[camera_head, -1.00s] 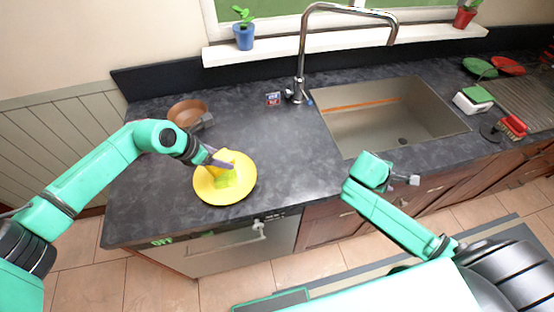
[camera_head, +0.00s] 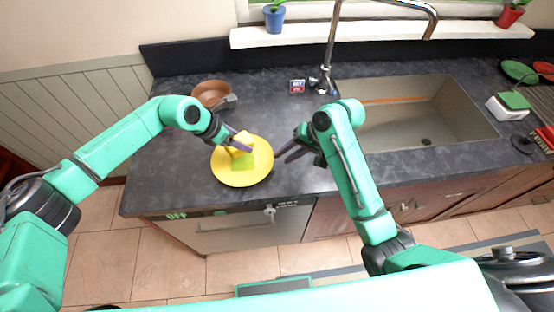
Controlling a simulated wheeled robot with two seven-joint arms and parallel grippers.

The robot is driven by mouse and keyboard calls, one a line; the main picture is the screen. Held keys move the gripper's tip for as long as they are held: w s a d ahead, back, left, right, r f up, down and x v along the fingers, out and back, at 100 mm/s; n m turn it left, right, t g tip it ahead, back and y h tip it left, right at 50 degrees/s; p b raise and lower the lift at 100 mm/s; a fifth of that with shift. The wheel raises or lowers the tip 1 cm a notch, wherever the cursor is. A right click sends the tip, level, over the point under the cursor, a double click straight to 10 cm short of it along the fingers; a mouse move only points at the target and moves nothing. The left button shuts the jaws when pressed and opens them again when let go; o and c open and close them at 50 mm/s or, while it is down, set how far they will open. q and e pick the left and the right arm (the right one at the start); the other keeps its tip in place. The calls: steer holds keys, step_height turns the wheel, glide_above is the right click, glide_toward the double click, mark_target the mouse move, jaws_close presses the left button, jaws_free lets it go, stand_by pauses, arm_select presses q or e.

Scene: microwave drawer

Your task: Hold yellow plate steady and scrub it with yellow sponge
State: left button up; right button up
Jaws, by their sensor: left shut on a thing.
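The yellow plate (camera_head: 229,178) lies on the dark counter near its front edge, left of the sink. The yellow sponge (camera_head: 247,142), with a green part (camera_head: 244,163) facing the front, is over the plate's middle. My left gripper (camera_head: 238,146) reaches in from the left and is shut on the sponge; its fingers partly cover it. I cannot tell how firmly the sponge touches the plate. My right gripper (camera_head: 284,153) is just right of the plate, apart from it, with its fingers spread and empty, pointing left.
A brown pan (camera_head: 211,93) sits behind the plate. The sink (camera_head: 415,112) and tall faucet (camera_head: 331,50) are to the right. A small box (camera_head: 297,87) stands by the faucet. A red brush (camera_head: 544,137) lies at the far right.

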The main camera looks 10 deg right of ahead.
mark_target(268, 167)
steer(key=x, duration=0.8)
steer(key=shift+d, duration=0.1)
steer(key=shift+c, duration=0.4)
jaws_close()
steer(key=shift+o, duration=1.9)
jaws_free()
jaws_close()
